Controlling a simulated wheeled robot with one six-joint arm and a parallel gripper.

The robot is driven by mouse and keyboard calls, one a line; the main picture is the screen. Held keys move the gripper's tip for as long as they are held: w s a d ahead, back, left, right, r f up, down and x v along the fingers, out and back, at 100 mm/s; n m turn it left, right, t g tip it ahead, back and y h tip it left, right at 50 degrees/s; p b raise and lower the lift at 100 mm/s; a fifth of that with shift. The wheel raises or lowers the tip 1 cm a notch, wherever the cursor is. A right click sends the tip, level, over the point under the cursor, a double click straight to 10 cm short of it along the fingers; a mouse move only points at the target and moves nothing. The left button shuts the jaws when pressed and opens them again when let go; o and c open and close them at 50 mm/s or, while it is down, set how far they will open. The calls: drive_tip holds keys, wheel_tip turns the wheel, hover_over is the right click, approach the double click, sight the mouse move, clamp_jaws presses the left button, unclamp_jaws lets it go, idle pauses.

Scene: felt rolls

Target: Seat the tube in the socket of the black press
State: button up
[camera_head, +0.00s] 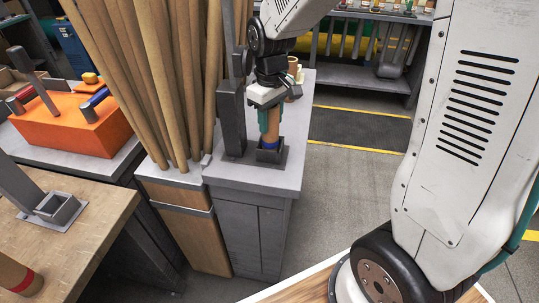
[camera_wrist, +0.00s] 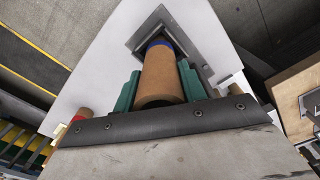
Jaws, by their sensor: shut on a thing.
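The tube (camera_head: 270,130) is brown card with a blue band near its lower end. It stands upright in my gripper (camera_head: 268,117), whose green fingers are shut on it. The black press (camera_head: 232,118) stands on the grey counter with its square socket (camera_head: 268,155) in front. The tube's blue band shows at the socket's rim, and its lower end is hidden by the walls. In the wrist view, the tube (camera_wrist: 160,82) sits between my fingers (camera_wrist: 158,88) and points into the socket opening (camera_wrist: 188,45); its depth inside cannot be told.
Tall brown rolls (camera_head: 160,70) stand left of the press. A wooden table (camera_head: 85,235) at left holds a grey socket (camera_head: 57,209) and a red-banded tube (camera_head: 18,277). An orange block (camera_head: 75,130) lies behind it. Tan objects stand behind my gripper. The counter's front right is clear.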

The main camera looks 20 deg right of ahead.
drive_tip(key=shift+f, duration=0.7)
idle(0.5)
drive_tip(key=o, duration=1.2)
wheel_tip(320, 180, up, 8)
drive_tip(key=shift+f, duration=0.1)
